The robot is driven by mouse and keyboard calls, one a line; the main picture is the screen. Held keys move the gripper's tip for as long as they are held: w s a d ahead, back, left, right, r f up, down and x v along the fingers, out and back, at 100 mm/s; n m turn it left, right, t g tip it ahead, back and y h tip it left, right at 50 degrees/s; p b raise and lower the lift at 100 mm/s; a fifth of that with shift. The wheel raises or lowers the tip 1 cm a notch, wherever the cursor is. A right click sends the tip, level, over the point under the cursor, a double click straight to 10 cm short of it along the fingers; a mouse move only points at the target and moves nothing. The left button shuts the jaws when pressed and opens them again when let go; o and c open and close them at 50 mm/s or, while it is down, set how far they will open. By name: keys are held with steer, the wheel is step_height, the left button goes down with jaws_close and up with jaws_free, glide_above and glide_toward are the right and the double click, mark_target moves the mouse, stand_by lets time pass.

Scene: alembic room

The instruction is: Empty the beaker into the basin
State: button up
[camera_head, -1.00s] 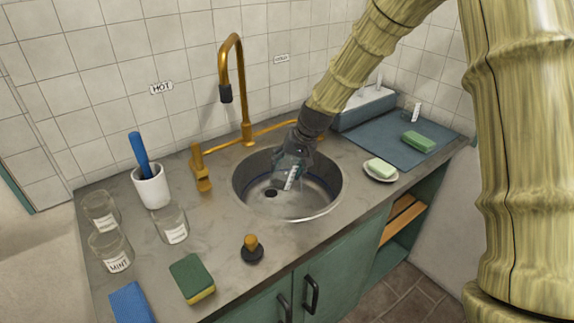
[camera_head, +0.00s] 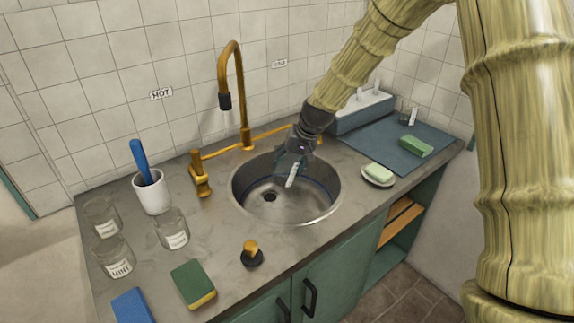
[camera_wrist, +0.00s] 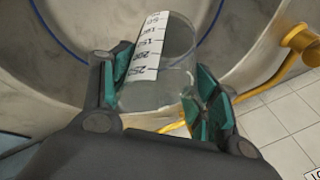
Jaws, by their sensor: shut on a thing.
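The beaker (camera_wrist: 155,92) is clear glass with a white printed scale strip. My gripper (camera_wrist: 163,88) is shut on it, one teal pad on each side. In the head view my gripper (camera_head: 293,160) hangs above the round steel basin (camera_head: 308,209), with the beaker's white strip (camera_head: 291,177) showing just below. The beaker looks tilted, but its exact angle and its mouth are hard to make out. I cannot tell whether it holds liquid. The basin's dark drain (camera_head: 269,197) is visible and the basin floor looks bare.
A brass tap (camera_head: 240,95) stands behind the basin, with a brass lever (camera_head: 200,175) to its left. A soap dish (camera_head: 378,175) sits close right of the basin. A plug (camera_head: 251,253), sponge (camera_head: 193,283) and glass jars (camera_head: 172,229) stand left and in front.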

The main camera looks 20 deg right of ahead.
mark_target(289, 154)
steer(key=shift+w+d+r+p, duration=0.4)
steer(key=shift+r+p, duration=0.15)
steer(key=shift+r, duration=0.1)
steer(key=shift+w+d+r+p, duration=0.4)
steer(key=shift+d+r+p, duration=0.1)
steer(key=shift+r, duration=0.15)
steer(key=shift+w+d+r+p, duration=0.4)
steer(key=shift+r+p, duration=0.15)
steer(key=shift+r, duration=0.1)
steer(key=shift+a+f, duration=0.1)
steer(key=shift+a+f+b, duration=0.15)
steer(key=shift+a+b, duration=0.05)
steer(key=shift+b, duration=0.35)
steer(key=shift+s+a+t+b, duration=0.25)
steer(key=shift+a+t+b, duration=0.15)
steer(key=shift+t+b, duration=0.3)
steer(key=a+t+b, duration=0.1)
steer(key=b, duration=0.1)
steer(key=shift+s+a+f+h+b, duration=0.1)
steer(key=shift+s+a+h+b, duration=0.1)
steer(key=shift+h+b, duration=0.15)
steer(key=shift+s+a+r+n+t+b, duration=0.2)
steer(key=shift+a+n+t+b, duration=0.1)
steer(key=shift+t+b, duration=0.15)
steer(key=shift+w+f+b, duration=0.1)
steer(key=shift+f+b, duration=0.1)
steer(key=shift+b, duration=0.5)
